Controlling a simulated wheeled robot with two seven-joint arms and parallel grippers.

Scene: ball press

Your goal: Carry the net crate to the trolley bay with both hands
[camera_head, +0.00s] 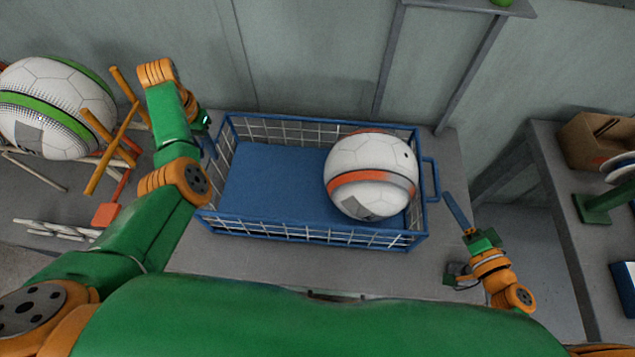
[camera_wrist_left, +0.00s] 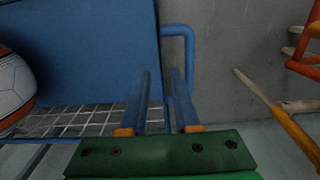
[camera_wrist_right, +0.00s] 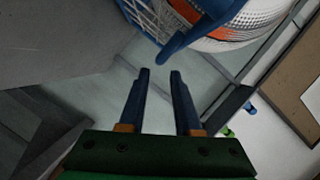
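The net crate (camera_head: 320,237) is a blue wire-sided basket with a blue floor, standing on a grey table. A white ball with an orange band (camera_head: 371,168) lies in its right half. The crate has a blue handle on each short side; the right one (camera_head: 432,180) shows in the head view. My left gripper (camera_head: 208,140) is at the crate's left end; in the left wrist view its open fingers (camera_wrist_left: 160,88) are beside the left handle (camera_wrist_left: 180,32). My right gripper (camera_head: 455,208) is open and empty, to the right of and apart from the right handle (camera_wrist_right: 195,35).
At left, a white ball with green bands (camera_head: 55,108) rests by orange and wooden sticks (camera_head: 108,150). At right, a second table (camera_head: 560,190) holds a cardboard box (camera_head: 600,142) and a green stand. A floor gap separates the tables. A wall stands close behind the crate.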

